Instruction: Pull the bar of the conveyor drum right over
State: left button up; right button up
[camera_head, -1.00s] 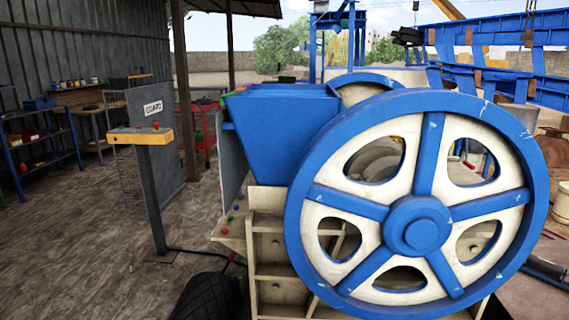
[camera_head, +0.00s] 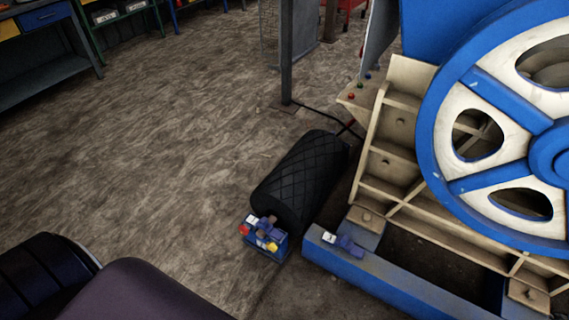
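The conveyor drum (camera_head: 302,178) is a black cylinder with a diamond-pattern surface, lying low beside the crusher in the camera_head view. At its near end is a small blue block (camera_head: 264,240) with red, yellow and white parts. I cannot make out clearly which part is the bar. Neither of my grippers shows in the view. Dark rounded shapes at the lower left look like parts of my own body.
The jaw crusher's cream frame (camera_head: 392,150) and large blue-and-white flywheel (camera_head: 490,130) stand right of the drum. A blue beam (camera_head: 400,290) runs along the ground in front. A post (camera_head: 286,55) stands behind the drum. The floor (camera_head: 170,140) to the left is clear.

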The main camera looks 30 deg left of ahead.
aim_at(293, 193)
jog(key=i+j+u, duration=0.15)
jog(key=j+u, duration=0.25)
jog(key=i+j+u, duration=0.15)
jog(key=j+u, duration=0.2)
jog(key=i+j+u, duration=0.25)
jog(key=j+u, duration=0.15)
jog(key=i+j+u, duration=0.25)
jog(key=u, duration=0.15)
jog(key=i+j+u, duration=0.5)
jog(key=i+u, duration=0.15)
jog(key=i+j+u, duration=0.1)
jog(key=i+u, duration=0.2)
jog(key=i+z, duration=0.9)
jog(key=i+j+z, duration=0.2)
jog(key=i+z, duration=0.45)
jog(key=z, duration=0.2)
jog(key=i+z, duration=0.15)
jog(key=z, duration=0.25)
jog(key=i+z, duration=0.2)
jog(key=z, duration=0.25)
jog(key=i+j+z, duration=0.1)
jog(key=z, duration=0.3)
jog(key=i+j+z, duration=0.2)
jog(key=z, duration=0.2)
